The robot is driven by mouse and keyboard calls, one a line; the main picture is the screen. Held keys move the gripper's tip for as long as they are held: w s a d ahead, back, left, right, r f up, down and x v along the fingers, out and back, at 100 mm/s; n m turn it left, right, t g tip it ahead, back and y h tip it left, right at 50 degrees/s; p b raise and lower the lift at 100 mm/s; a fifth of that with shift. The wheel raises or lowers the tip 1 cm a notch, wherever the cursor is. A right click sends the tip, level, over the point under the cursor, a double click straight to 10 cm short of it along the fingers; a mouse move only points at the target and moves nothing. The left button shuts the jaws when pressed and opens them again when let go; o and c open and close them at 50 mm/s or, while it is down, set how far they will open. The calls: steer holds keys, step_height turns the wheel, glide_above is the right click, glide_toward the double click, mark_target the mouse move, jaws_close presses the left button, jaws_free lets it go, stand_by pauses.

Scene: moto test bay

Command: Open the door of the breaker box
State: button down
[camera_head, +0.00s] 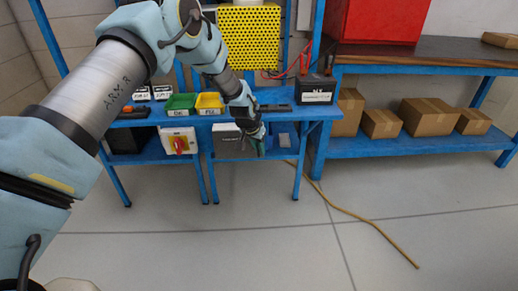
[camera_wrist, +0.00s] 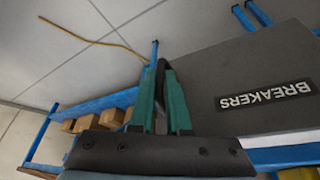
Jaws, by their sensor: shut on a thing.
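The breaker box (camera_head: 226,141) is a grey box on the lower shelf of the blue bench, partly hidden by my arm. Its grey door (camera_wrist: 225,72), with an upside-down BREAKERS label (camera_wrist: 264,96), fills the right of the wrist view. A dark upright handle (camera_wrist: 160,78) stands at the door's edge. My gripper (camera_wrist: 161,97) has green fingers on both sides of this handle and is shut on it. In the head view my gripper (camera_head: 260,147) is at the box's right side. I cannot tell whether the door stands away from its frame.
A switch box with a red knob (camera_head: 180,141) is left of the breaker box. Green (camera_head: 181,113) and yellow (camera_head: 209,110) bins sit on the bench above. Cardboard boxes (camera_head: 428,117) line the right shelf. A yellow cable (camera_head: 355,214) crosses the otherwise clear floor in front.

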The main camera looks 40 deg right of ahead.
steer(key=shift+s, duration=0.15)
steer(key=s+a+m+g, duration=0.35)
steer(key=a+m, duration=0.65)
steer(key=a, duration=0.4)
steer(key=w+a+m+g+y, duration=0.2)
steer(key=w+a+m+y, duration=0.1)
steer(key=w+a+m, duration=0.5)
steer(key=shift+w+a+b, duration=0.3)
steer(key=shift+w+a, duration=0.25)
steer(key=shift+a, duration=1.3)
steer(key=c, duration=1.2)
jaws_free()
